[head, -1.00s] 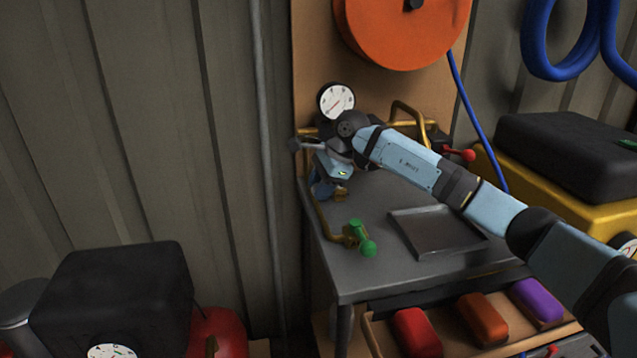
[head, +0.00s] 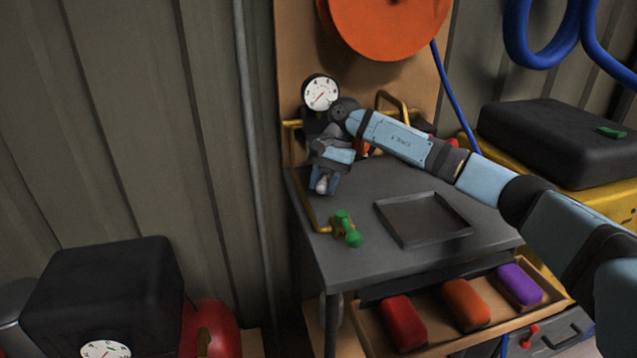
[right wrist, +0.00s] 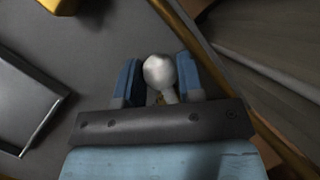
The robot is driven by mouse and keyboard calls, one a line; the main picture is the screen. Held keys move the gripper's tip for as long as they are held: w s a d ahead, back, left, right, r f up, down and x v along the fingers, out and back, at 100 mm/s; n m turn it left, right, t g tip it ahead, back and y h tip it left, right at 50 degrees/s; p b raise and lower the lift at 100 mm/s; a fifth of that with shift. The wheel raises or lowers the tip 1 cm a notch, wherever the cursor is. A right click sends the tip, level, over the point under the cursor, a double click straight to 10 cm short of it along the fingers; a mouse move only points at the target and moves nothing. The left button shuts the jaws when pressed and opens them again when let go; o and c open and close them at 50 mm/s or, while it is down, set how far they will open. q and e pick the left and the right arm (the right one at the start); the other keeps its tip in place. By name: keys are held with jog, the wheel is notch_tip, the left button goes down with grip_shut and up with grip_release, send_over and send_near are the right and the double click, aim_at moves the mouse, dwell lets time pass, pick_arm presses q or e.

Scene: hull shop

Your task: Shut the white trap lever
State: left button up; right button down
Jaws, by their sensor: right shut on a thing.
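The white trap lever's round knob (head: 321,187) shows at the tips of my right gripper (head: 323,182), low in front of the gauge at the back left of the grey bench. In the right wrist view the pale knob (right wrist: 159,71) sits between the two blue fingers of my right gripper (right wrist: 158,78). The gripper is shut on the lever and points downward. The lever's shaft and pivot are mostly hidden by the gripper and wrist. My left gripper is not in view.
A green-handled valve (head: 347,229) stands on brass pipe just in front. A shallow grey tray (head: 422,240) lies to its right. A dial gauge (head: 320,92) is behind the gripper. An open drawer (head: 357,318) with coloured blocks juts out below the bench (head: 345,270).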

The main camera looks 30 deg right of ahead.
jog(key=shift+d+n, duration=0.25)
jog(key=shift+n, duration=0.25)
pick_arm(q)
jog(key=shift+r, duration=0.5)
pick_arm(e)
jog(key=shift+s+d+n+g, duration=0.1)
jog(key=shift+s+n+g, duration=0.05)
jog(key=shift+n+g, duration=0.2)
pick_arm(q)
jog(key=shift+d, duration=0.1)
pick_arm(e)
jog(key=c, duration=1)
grip_release()
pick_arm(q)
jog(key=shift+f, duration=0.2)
